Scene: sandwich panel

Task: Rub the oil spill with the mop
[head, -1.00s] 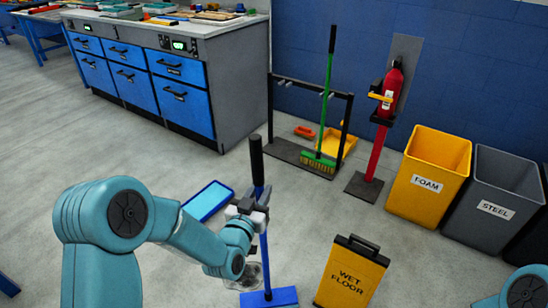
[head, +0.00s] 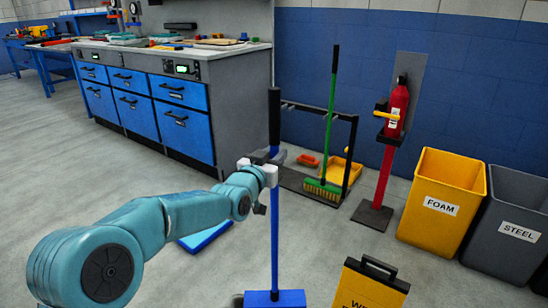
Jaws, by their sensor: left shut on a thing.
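The mop is a blue pole with a black grip and a wide blue head; its pole (head: 275,230) stands upright in the head view. My left gripper (head: 268,166) is shut around the pole, just below the black grip. The mop head (head: 275,299) is at the bottom edge of the picture, on or close to the floor; I cannot tell which. A small dark patch shows beside the head's left end, mostly cut off, and I cannot make out the oil spill clearly. My right gripper is not in view.
A yellow wet-floor sign (head: 370,287) stands right of the mop head. A blue flat tray (head: 204,236) lies on the floor behind my left arm. A rack with a green broom (head: 328,130), an extinguisher stand (head: 384,180) and the FOAM bin (head: 442,203) stand behind. Blue drawers (head: 188,130) are at the left.

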